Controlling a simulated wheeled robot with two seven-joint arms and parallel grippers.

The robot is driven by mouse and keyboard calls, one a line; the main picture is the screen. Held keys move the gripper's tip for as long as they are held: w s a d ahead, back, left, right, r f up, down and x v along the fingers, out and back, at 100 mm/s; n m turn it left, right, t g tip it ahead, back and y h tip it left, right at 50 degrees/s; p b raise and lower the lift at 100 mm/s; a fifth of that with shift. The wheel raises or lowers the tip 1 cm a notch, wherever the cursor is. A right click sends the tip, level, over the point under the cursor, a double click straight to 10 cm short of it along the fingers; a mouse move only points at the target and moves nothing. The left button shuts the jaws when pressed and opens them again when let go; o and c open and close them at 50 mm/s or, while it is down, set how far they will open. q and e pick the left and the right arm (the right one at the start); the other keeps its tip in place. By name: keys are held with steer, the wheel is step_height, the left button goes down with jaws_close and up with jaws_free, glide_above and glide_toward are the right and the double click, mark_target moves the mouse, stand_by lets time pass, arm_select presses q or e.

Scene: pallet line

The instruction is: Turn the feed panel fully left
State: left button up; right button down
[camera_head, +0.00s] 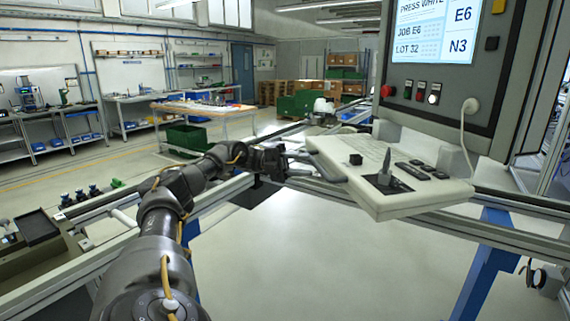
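The feed panel appears to be the pale control console (440,195) at the centre right, with keys, a black knob and a small joystick on its top. It sits below a dark grey cabinet with a lit screen (436,30) reading "PRESS WHITE", "JOB E6" and "LOT 32". A grey bar like a handle (325,172) shows at the console's left edge. My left gripper (286,163) reaches in from the left and is at or close to this bar. Its fingers are small and dark, and I cannot tell whether they close on the bar. My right gripper is not in view.
Red, black and white buttons (408,91) sit under the screen, and a pale cable hangs to the console. Metal rails (520,237) run below it on blue legs (487,262). A black tray (37,227) lies at left. The floor (290,265) between is clear.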

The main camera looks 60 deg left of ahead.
arm_select(q)
steer(key=r+v, duration=0.1)
steer(key=v, duration=0.5)
steer(key=shift+f, duration=0.45)
steer(key=shift+w, duration=0.1)
